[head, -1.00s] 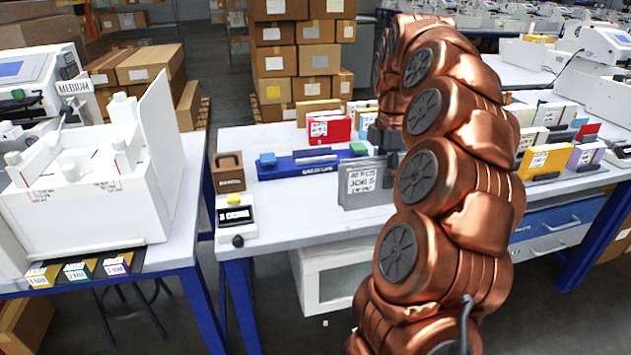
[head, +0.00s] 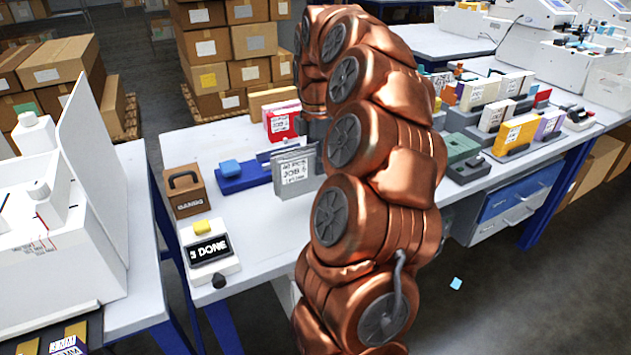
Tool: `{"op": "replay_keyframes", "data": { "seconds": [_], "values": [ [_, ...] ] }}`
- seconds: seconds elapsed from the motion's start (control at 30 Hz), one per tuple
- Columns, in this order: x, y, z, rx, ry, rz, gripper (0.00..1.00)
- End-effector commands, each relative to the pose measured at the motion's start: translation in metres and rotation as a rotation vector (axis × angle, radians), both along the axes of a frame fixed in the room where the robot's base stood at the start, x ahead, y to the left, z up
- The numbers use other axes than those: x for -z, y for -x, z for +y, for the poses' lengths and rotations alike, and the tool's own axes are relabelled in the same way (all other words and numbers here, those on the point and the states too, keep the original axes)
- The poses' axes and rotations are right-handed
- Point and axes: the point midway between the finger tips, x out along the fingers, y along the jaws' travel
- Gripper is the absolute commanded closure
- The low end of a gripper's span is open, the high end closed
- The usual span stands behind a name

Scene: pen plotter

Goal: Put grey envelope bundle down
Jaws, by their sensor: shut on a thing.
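The grey envelope bundle (head: 293,173) stands upright with a white job label facing me, left of my copper arm in the head view. My gripper (head: 316,134) shows only as a dark part at the bundle's upper right. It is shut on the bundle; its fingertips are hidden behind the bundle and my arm. The bundle is above the white table (head: 255,228), in front of the blue fixture (head: 236,183). I cannot tell whether its lower edge touches the table.
A red bundle (head: 280,123) stands behind. A brown box with a handle (head: 184,191) and a device reading DONE (head: 209,252) are at the left. A yellow bundle (head: 514,134), several others and a green fixture (head: 458,149) are to the right. Bare tabletop lies in front of the bundle.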

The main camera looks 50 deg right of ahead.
Motion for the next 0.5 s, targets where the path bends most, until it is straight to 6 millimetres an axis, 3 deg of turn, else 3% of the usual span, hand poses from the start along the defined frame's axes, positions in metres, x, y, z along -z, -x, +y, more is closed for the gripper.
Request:
{"op": "replay_keyframes", "data": {
  "seconds": [0.5],
  "values": [
    [0.051, 0.001, 0.0, 0.001, 0.001, 0.001, 1.0]
  ]
}}
